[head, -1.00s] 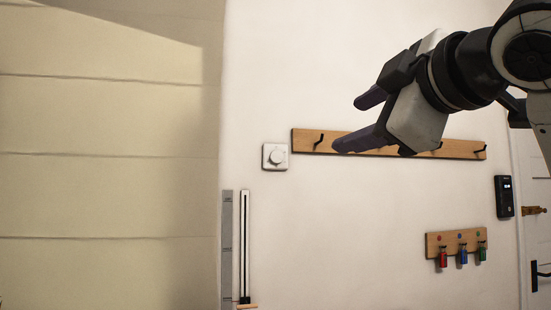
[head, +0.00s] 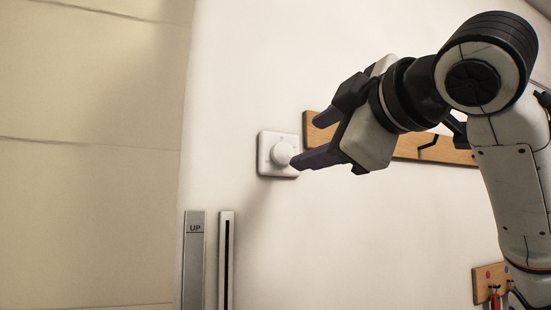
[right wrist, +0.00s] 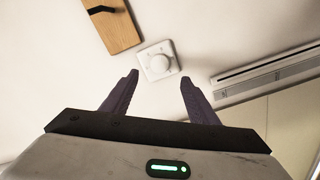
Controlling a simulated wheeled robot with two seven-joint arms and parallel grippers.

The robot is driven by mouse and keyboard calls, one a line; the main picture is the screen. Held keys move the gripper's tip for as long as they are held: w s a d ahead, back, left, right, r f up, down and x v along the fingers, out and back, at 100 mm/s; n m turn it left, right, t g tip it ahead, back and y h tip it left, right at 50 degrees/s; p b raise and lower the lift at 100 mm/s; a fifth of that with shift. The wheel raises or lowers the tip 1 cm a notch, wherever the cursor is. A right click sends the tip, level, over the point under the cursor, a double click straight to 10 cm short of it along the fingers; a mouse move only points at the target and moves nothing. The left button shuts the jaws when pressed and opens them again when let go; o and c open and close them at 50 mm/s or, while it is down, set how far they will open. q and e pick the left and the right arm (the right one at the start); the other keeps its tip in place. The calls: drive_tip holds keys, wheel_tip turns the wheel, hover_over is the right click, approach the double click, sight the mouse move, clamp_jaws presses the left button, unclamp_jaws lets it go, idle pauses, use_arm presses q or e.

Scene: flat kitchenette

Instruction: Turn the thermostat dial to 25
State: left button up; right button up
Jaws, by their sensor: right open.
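The thermostat is a white square plate (head: 264,165) on the wall with a round white dial (head: 282,153), left of centre in the head view. In the right wrist view the thermostat dial (right wrist: 158,64) shows ahead of the fingertips, between their lines. My right gripper (head: 312,125) is open and empty, and its dark fingers point left toward the thermostat. One fingertip overlaps the dial's right edge in the head view. The wrist view (right wrist: 158,78) shows a gap between the fingers and the dial. The dial's markings are too small to read. My left gripper is not in view.
A wooden hook rail (head: 435,148) is on the wall just right of the thermostat, partly behind my right gripper. Below the thermostat are a grey strip marked UP (head: 194,255) and a white slotted strip (head: 226,262). A small key rack (head: 490,280) is at lower right.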

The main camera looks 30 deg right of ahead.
sight(284, 154)
drive_tip(key=w, duration=0.2)
drive_tip(key=w+p, duration=0.1)
drive_tip(key=w, duration=0.2)
drive_tip(key=w+p, duration=0.1)
drive_tip(key=w, duration=0.1)
drive_tip(key=shift+w+d+r, duration=0.1)
drive_tip(key=shift+w+d, duration=0.15)
drive_tip(key=shift+w, duration=0.85)
drive_tip(key=c, duration=1)
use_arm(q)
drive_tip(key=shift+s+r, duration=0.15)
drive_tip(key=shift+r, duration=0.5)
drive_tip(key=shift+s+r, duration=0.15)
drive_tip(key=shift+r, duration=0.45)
use_arm(e)
drive_tip(key=shift+c, duration=0.2)
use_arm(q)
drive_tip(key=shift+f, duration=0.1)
